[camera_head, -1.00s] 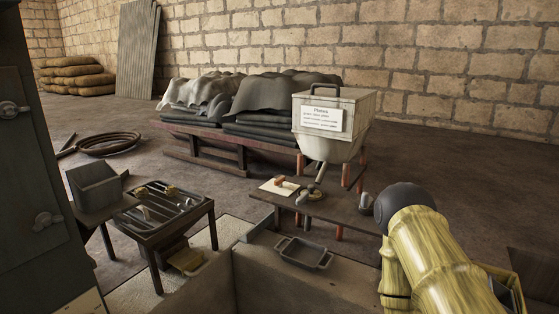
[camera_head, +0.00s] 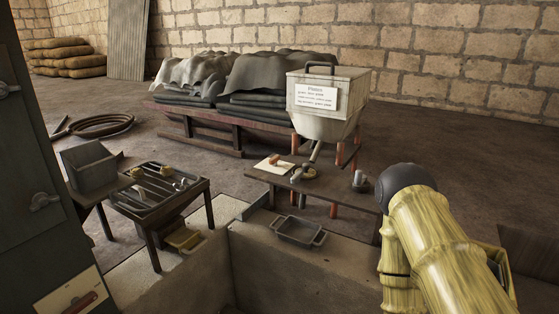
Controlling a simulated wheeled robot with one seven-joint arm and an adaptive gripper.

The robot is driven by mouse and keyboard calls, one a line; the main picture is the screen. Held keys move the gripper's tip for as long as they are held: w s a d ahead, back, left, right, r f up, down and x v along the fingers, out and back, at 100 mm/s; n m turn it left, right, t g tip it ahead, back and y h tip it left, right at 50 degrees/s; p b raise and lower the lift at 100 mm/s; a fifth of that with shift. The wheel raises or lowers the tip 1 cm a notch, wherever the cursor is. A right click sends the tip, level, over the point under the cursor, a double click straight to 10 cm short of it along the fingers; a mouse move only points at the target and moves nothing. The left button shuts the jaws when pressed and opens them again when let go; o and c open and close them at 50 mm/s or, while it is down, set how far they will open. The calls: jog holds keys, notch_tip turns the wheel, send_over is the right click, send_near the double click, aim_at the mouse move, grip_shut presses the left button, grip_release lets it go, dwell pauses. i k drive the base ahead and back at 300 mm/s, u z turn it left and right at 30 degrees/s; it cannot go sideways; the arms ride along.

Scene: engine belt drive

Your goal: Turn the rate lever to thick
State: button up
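A pale plate (camera_head: 75,297) on the dark cabinet at the lower left carries a dark red, lever-like bar (camera_head: 84,301). It is cut off by the bottom edge, and any marks on it are too small to read. It may be the rate lever, but I cannot tell its setting. My yellow, bamboo-like arm comes up at the lower right, with a dark rounded joint. My gripper is not in view.
A hopper (camera_head: 322,125) with a placard stands behind a low dark table (camera_head: 340,195). A tool tray table (camera_head: 152,205) and grey bin (camera_head: 92,168) stand at left. Dark cabinet (camera_head: 30,190) fills the left edge.

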aim_at(274, 162)
jog(key=k, duration=0.45)
jog(key=z, duration=1.4)
jog(key=i, duration=1.25)
jog(key=u, duration=1.4)
